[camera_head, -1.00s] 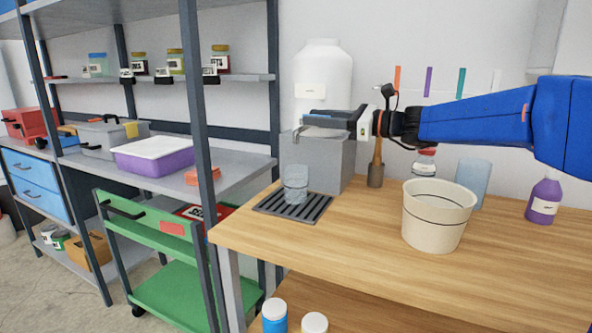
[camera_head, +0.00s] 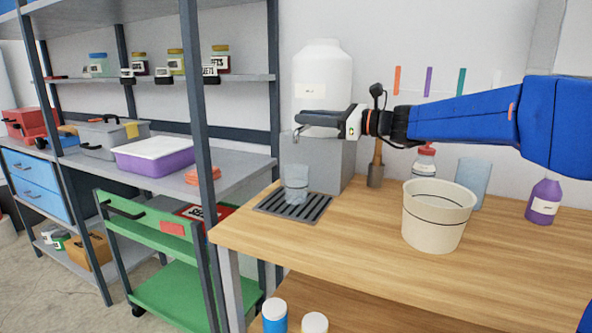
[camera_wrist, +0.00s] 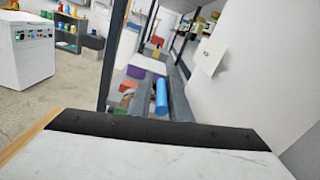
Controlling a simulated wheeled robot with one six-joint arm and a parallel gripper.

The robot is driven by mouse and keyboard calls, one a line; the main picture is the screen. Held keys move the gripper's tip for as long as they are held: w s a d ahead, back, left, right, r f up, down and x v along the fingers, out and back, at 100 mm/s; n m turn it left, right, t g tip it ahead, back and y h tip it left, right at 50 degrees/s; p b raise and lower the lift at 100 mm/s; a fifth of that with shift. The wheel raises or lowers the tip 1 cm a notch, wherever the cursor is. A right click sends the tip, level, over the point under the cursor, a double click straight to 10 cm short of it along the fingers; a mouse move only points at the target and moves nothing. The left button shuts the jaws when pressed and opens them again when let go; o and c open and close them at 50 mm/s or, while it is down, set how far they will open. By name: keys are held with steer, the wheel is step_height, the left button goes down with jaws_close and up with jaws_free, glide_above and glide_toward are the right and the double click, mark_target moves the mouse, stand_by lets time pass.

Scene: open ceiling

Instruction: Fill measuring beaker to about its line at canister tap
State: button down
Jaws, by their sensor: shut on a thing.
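The white canister (camera_head: 322,75) stands at the back of the bench on a grey block (camera_head: 332,163). My gripper (camera_head: 304,122) is at the front of the canister's lower part, above the beaker, and is shut on the canister tap. A small metal hook-shaped part of the tap (camera_head: 297,136) shows below the fingertips; the jaws hide the rest. The clear bluish measuring beaker (camera_head: 296,184) stands upright on the dark slatted drip tray (camera_head: 318,208), below the tap. Its line and water level are too small to tell. In the wrist view the black and white gripper body (camera_wrist: 150,150) fills the bottom.
A cream bucket (camera_head: 437,218), a blue translucent cylinder (camera_head: 473,183), a red-capped bottle (camera_head: 425,161) and a purple bottle (camera_head: 543,201) stand on the right of the bench. A green cart (camera_head: 165,258) and metal shelving (camera_head: 205,120) are left. The bench front is clear.

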steer(key=shift+r+t, duration=0.1)
steer(key=shift+t, duration=0.2)
steer(key=shift+m+t+h, duration=0.5)
steer(key=shift+m+t, duration=0.2)
steer(key=shift+m+t+h, duration=0.3)
steer(key=shift+t, duration=0.2)
steer(key=shift+w, duration=0.1)
steer(key=shift+d+n+g+y, duration=0.1)
steer(key=shift+n+g+y, duration=0.4)
steer(key=shift+g, duration=0.3)
steer(key=shift+w, duration=0.1)
stand_by(5.5)
